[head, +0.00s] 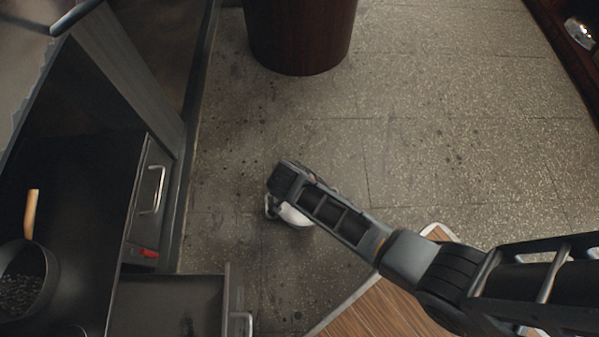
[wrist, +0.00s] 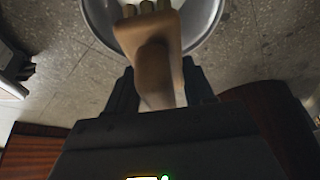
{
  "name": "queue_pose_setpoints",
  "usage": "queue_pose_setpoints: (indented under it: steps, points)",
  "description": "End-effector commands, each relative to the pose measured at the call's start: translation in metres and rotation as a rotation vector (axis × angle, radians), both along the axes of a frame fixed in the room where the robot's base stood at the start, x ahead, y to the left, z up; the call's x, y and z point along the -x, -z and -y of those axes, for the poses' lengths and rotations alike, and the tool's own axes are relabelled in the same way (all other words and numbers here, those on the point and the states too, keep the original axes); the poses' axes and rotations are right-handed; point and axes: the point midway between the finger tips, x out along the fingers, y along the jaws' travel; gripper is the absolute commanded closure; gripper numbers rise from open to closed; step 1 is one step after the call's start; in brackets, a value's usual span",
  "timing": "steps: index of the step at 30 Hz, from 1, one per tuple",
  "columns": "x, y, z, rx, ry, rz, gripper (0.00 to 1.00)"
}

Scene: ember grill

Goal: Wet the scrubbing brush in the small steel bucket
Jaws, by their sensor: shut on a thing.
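My gripper (wrist: 160,88) is shut on the wooden handle of the scrubbing brush (wrist: 155,50) in the wrist view. The brush points away from the jaws, and pale bristles show at the picture's top edge. The small steel bucket (wrist: 97,20) is beyond the brush, and the brush head overlaps its round opening. I cannot tell whether the bristles are inside it or above it, and no water can be made out. In the head view the bucket (head: 293,214) is on the floor, mostly hidden beneath my gripper (head: 287,185). The brush is hidden there.
A dark red-brown round container (head: 300,35) stands on the floor at the top. At left are a dark counter with a pan (head: 27,275) and an open drawer (head: 175,305). A wooden slatted top (head: 375,310) is at lower right. Floor right of the bucket is clear.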

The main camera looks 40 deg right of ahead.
Motion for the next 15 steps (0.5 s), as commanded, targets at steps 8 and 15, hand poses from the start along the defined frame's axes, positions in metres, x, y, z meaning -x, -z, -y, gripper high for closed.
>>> queue_pose_setpoints:
  steps: [8, 15]
  points:
    - [0.0, 0.03, 0.0, 0.0, 0.0, 0.0, 0.72]
    - [-0.001, 0.051, 0.0, 0.0, 0.0, 0.001, 0.72]
